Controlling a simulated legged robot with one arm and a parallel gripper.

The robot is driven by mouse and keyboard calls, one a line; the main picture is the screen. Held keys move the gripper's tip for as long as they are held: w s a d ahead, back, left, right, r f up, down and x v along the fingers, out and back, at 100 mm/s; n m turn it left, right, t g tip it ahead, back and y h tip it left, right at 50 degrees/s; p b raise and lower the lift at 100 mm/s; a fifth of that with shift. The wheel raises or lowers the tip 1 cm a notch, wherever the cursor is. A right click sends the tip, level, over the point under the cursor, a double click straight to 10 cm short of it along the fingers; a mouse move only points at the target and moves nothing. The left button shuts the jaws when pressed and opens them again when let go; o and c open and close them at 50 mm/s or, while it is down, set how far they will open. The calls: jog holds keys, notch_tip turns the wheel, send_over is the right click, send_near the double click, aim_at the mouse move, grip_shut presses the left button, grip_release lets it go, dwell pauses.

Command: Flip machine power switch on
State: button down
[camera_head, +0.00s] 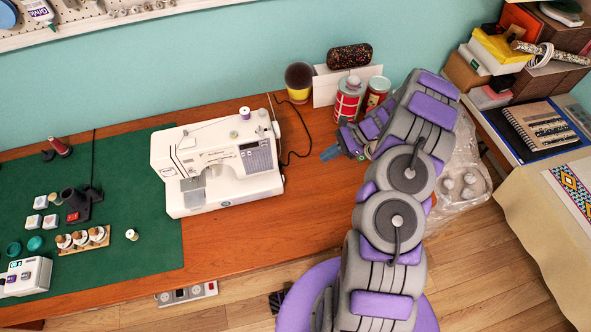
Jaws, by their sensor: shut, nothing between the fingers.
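The white sewing machine (190,143) stands upright on the wooden table, partly on the green mat (120,250). Its control panel faces the front. A black cord (300,130) runs from its right side toward the back. I cannot make out the power switch in this view; the machine's right end is turned away. My gripper (327,154) is shut and empty, to the right of the machine and apart from it, with its tip pointing left. My arm comes in from the lower right over the table.
Spools and small tools sit on the mat's left. A clear bag (463,180) lies right of my arm. The wood between machine and gripper is mostly clear.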

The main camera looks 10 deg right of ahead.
aim_at(283, 178)
jog(key=b+x, duration=0.2)
jog(key=x, duration=0.7)
jog(key=shift+a+f+b, duration=0.15)
jog(key=shift+f+b, duration=0.15)
jog(key=shift+f, duration=0.15)
jog(key=a, duration=0.4)
jog(key=shift+a+r+b, duration=0.15)
jog(key=shift+r+b, duration=0.15)
jog(key=shift+b, duration=0.1)
jog(key=shift+a+r, duration=0.1)
jog(key=shift+a, duration=0.3)
jog(key=shift+d, duration=0.5)
